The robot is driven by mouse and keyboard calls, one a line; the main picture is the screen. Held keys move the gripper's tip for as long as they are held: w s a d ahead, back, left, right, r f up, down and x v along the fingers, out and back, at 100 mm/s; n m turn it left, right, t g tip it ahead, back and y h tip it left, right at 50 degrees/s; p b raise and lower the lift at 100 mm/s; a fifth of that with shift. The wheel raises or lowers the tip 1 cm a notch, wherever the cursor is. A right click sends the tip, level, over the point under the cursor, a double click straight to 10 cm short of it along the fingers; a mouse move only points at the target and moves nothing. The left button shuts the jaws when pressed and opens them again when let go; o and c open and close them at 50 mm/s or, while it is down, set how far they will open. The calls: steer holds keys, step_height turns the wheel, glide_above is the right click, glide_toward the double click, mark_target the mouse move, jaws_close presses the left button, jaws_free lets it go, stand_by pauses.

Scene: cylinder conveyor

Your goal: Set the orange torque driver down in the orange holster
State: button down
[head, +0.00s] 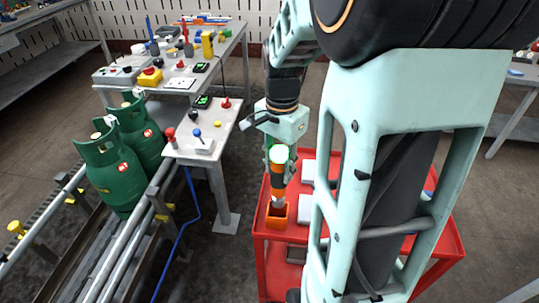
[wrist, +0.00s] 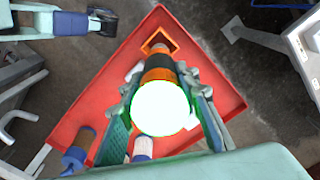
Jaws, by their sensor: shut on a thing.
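My gripper (head: 279,152) is shut on the orange torque driver (head: 278,176), one finger on each side of it. The driver hangs upright, pale round end up and silver tip down. The orange holster (head: 277,221) stands on the red cart directly below it. The tip is at or just above the holster's dark opening; I cannot tell whether it is inside. In the wrist view the driver (wrist: 160,66) sits between the fingers of my gripper (wrist: 161,80), its bright end facing the camera. The holster (wrist: 148,39) shows beyond it, its opening partly visible.
The red cart (head: 264,251) also bears white boxes (head: 304,208). Left of the cart are a small table (head: 222,128) with knobs, green gas cylinders (head: 112,172) and a conveyor (head: 125,262).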

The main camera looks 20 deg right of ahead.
mark_target(278, 191)
steer(key=shift+f, duration=0.15)
steer(key=shift+f+b, duration=2)
steer(key=shift+f, duration=0.55)
steer(key=shift+f+b, duration=1.1)
steer(key=shift+f, duration=0.5)
steer(key=c, duration=1.4)
jaws_free()
